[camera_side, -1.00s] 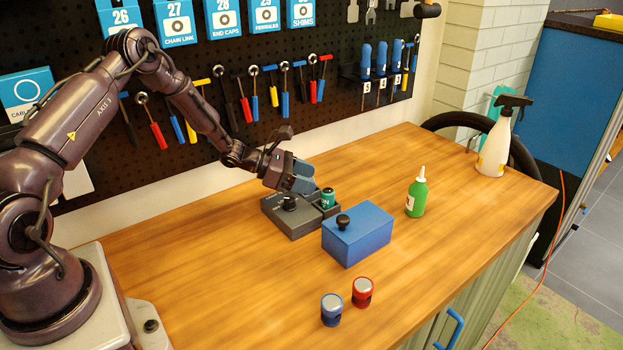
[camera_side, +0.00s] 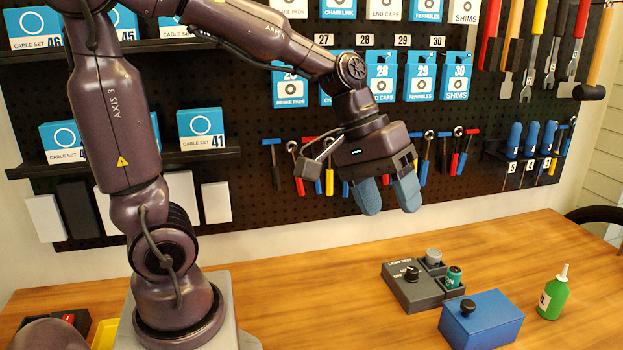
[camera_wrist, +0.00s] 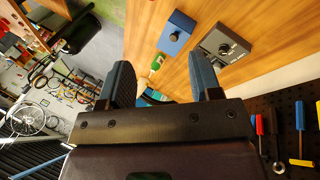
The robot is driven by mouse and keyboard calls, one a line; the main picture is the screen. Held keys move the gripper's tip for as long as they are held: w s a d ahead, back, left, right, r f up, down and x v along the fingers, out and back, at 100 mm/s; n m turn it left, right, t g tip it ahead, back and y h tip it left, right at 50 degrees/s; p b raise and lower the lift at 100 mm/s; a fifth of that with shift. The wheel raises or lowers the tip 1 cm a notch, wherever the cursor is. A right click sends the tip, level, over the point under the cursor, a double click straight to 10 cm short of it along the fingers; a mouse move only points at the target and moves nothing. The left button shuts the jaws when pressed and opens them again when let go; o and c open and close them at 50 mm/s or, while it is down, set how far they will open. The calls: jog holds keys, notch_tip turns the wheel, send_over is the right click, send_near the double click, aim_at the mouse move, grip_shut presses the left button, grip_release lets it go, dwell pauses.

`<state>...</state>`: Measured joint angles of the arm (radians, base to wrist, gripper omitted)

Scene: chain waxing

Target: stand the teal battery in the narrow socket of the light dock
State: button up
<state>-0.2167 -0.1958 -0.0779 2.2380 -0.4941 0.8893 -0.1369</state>
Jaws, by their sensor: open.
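The teal battery (camera_side: 453,278) stands upright in the right-hand socket of the dark grey dock (camera_side: 426,299), with its upper part showing above the rim. How deep it sits is hidden. The dock carries a "LIGHT TEST" label and a black knob. A grey-topped cylinder (camera_side: 433,256) sits in the other socket, behind the battery. My gripper (camera_side: 388,212) is open and empty, high above the table and to the left of the dock, in front of the pegboard. Its blue fingers are spread in the wrist view (camera_wrist: 163,80), where the dock (camera_wrist: 210,42) also shows.
A blue box (camera_side: 482,320) with a black knob stands just right and in front of the dock. A green bottle (camera_side: 553,296) stands farther right. Tools and blue packets hang on the pegboard (camera_side: 270,122) behind my gripper. The table left of the dock is clear.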

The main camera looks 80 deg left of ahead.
jog(key=s+a+r+m+t+y, duration=0.2)
jog(key=s+m, duration=0.4)
jog(key=s, duration=0.4)
jog(key=shift+r+y, duration=0.35)
jog(key=shift+y, duration=0.55)
jog(key=shift+a, duration=0.1)
dwell(0.7)
